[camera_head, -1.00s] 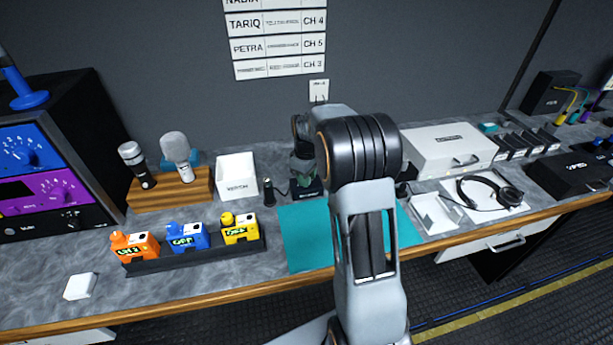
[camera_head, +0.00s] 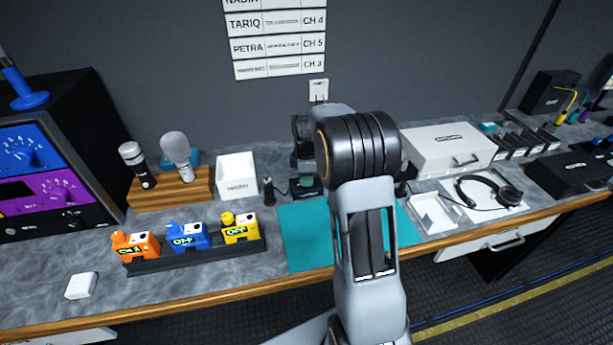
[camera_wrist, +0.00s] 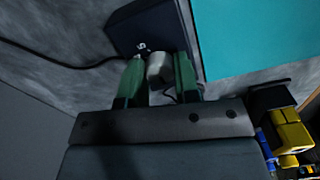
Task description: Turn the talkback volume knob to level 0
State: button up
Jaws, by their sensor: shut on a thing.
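A dark box (camera_wrist: 140,25) with a pale knob (camera_wrist: 159,66) on it shows in the wrist view. A small white mark on the box, by the knob, looks like a 5, but I cannot read it surely. My gripper (camera_wrist: 159,60) has its green fingers on either side of the knob and is shut on it. In the head view the box (camera_head: 308,190) stands at the back of the counter, left of my arm, and my gripper (camera_head: 305,172) is over it, partly hidden. The knob cannot be made out there.
A teal mat (camera_head: 300,240) lies in front of the box. A white bin (camera_head: 237,175) and a small dark cylinder (camera_head: 268,190) stand to the left. Orange, blue and yellow packs (camera_head: 187,235) sit in a rack at front left. A dark cable (camera_wrist: 60,60) runs from the box.

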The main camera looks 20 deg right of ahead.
dwell(0.4)
jog(key=o, duration=0.9)
jog(key=shift+o, duration=0.2)
notch_tip(320, 180, up, 14)
jog(key=shift+f, duration=0.1)
dwell(0.4)
